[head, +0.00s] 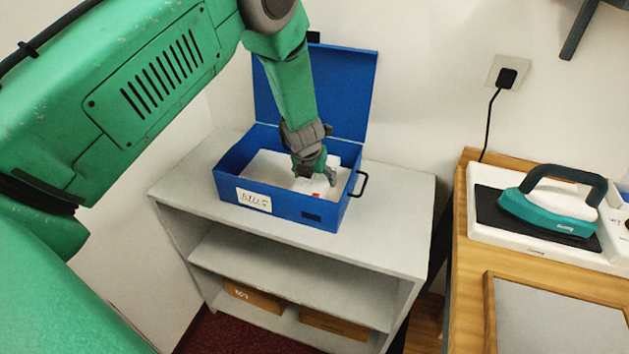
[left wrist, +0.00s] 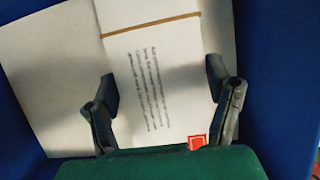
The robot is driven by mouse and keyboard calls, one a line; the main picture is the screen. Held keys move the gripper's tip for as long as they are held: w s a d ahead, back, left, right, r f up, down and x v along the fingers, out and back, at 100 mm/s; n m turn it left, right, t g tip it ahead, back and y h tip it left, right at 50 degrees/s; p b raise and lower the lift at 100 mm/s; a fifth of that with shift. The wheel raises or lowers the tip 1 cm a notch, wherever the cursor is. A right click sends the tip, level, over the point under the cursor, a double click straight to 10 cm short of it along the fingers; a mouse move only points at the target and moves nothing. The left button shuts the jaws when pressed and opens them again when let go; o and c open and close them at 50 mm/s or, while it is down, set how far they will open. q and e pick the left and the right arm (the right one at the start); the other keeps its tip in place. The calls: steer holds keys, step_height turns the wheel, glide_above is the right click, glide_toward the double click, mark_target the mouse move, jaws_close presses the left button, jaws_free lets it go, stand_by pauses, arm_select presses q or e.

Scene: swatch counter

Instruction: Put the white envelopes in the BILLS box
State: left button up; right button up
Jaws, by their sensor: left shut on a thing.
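The open blue box (head: 285,208) stands on the grey shelf unit, its lid (head: 345,90) raised behind it. A handwritten label (head: 254,199) is on its front; the writing is hard to read. My left gripper (head: 316,177) reaches down inside the box. In the left wrist view my left gripper (left wrist: 160,88) has its fingers on both sides of a white envelope (left wrist: 157,65) with printed lines, a brown band and a red stamp, and is shut on it. More white paper (left wrist: 45,80) lies beside or under it in the box. My right gripper is not in view.
The grey shelf unit (head: 398,190) has bare top around the box and brown boxes (head: 255,295) on its lower shelf. A black handle (head: 362,184) sticks out at the box's right.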

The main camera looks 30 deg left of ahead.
arm_select(q)
steer(key=shift+d+f, duration=0.35)
steer(key=shift+f, duration=0.05)
steer(key=shift+d+r, duration=0.1)
steer(key=shift+d, duration=0.45)
steer(key=o, duration=1.3)
steer(key=shift+a, duration=0.25)
steer(key=shift+a+f, duration=0.3)
steer(key=shift+a, duration=0.25)
steer(key=shift+d+r, duration=0.2)
steer(key=shift+d, duration=0.35)
steer(key=shift+d+r, duration=0.1)
steer(key=shift+r, duration=0.2)
steer(key=v, duration=0.7)
steer(key=a+p+v, duration=0.1)
steer(key=v, duration=0.2)
steer(key=shift+s+r, duration=0.2)
steer(key=shift+r, duration=0.05)
steer(key=shift+s+d+r, duration=0.1)
steer(key=shift+d+r, duration=0.15)
steer(key=shift+r, duration=0.05)
steer(key=shift+s+d+r, duration=0.1)
steer(key=shift+d+r, duration=0.1)
steer(key=shift+d, duration=0.05)
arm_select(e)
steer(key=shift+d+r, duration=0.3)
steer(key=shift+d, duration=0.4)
